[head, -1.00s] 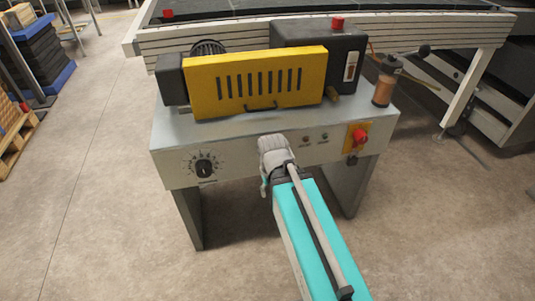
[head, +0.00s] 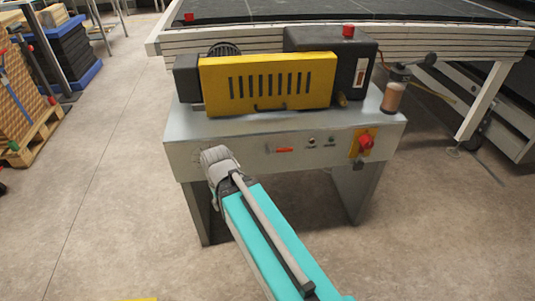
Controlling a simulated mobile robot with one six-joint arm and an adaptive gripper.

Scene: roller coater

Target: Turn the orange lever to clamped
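The roller coater (head: 287,130) stands ahead of me, with a grey metal front panel under a yellow slotted guard. The orange lever (head: 285,150) is small and lies roughly level near the middle of that panel. My gripper end (head: 214,158) is in front of the panel's left part, to the left of the lever and apart from it in the picture. The wrist hides the fingers, so I cannot see whether they are open or shut. The arm covers most of the dial on the left of the panel.
A red knob on a yellow plate (head: 364,143) sits at the panel's right, with two small indicators (head: 321,141) left of it. The yellow guard (head: 266,82) is above. A brown cylinder (head: 392,98) stands at the top right.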

